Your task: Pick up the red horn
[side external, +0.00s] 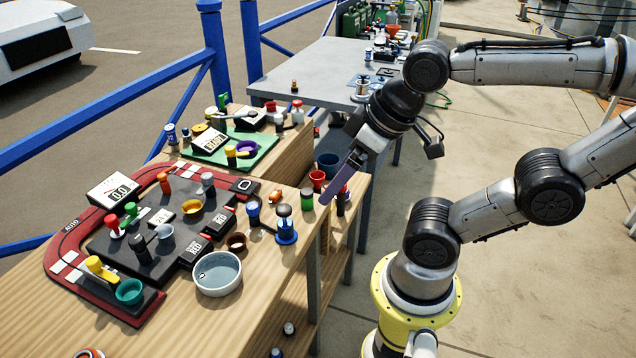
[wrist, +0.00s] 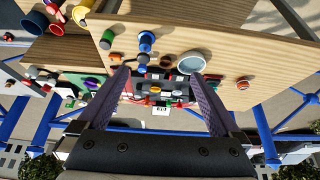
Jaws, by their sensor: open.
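Several small red things are in view, and I cannot tell for sure which is the horn. A red flared, cup-like piece (side external: 317,180) stands near the wooden bench's right end; a red one also shows at top left in the wrist view (wrist: 55,28). A red-topped piece (side external: 297,104) stands farther back, and a red knob (side external: 112,221) is on the dark panel. My gripper (wrist: 160,73) is open and empty, its purple fingers spread. In the side view it hangs over the bench's right end, close to the red flared piece, and a finger covers part of that area.
A dark panel with a red border (side external: 120,292) carries knobs and small cups. A grey bowl (side external: 217,273), a blue-based post (side external: 286,232) and a green cylinder (side external: 307,199) stand nearby. A grey table (side external: 300,70) is behind. Blue railings (side external: 95,115) run along the far side.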

